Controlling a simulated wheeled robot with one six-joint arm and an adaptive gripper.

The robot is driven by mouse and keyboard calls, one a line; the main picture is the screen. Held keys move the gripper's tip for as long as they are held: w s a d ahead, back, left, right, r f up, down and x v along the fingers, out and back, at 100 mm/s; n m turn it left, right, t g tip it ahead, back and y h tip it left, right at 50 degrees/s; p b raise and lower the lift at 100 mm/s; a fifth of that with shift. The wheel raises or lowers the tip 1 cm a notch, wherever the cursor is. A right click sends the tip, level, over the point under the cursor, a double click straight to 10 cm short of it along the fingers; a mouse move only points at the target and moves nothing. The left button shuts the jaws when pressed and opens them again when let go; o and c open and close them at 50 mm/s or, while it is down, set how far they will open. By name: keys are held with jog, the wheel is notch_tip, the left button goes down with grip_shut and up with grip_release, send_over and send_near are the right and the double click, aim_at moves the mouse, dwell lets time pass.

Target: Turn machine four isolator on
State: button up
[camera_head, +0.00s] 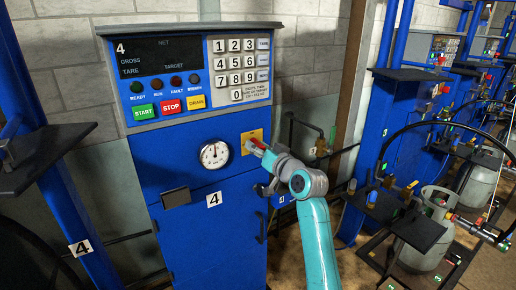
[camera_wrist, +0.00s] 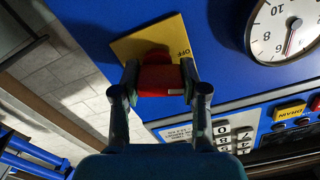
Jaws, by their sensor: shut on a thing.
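Machine four is the blue cabinet (camera_head: 172,160) marked 4. Its isolator is a red knob (camera_wrist: 162,80) on a yellow plate (camera_wrist: 152,42) on the cabinet's front. In the head view the plate (camera_head: 247,136) sits to the right of the round gauge, with a bit of the red knob (camera_head: 258,143) showing past my gripper (camera_head: 266,149). In the wrist view my gripper (camera_wrist: 160,78) is shut on the knob, one finger on each side. The word OFF shows on the plate beside the knob. The other plate lettering is hidden, and I cannot tell the knob's exact angle.
A white gauge (camera_head: 214,155) is close left of the isolator. Above is a panel with a keypad (camera_head: 240,67) and green START (camera_head: 144,111), red STOP (camera_head: 170,105) and yellow DRAIN buttons (camera_head: 195,101). More blue machines and a gas cylinder (camera_head: 426,232) stand at the right.

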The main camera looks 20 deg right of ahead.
jog(key=m, duration=1.3)
jog(key=shift+d+m, duration=0.15)
jog(key=shift+m, duration=0.25)
dwell(0.3)
jog(key=o, duration=1.1)
jog(key=shift+o, duration=0.2)
jog(key=v, duration=1.2)
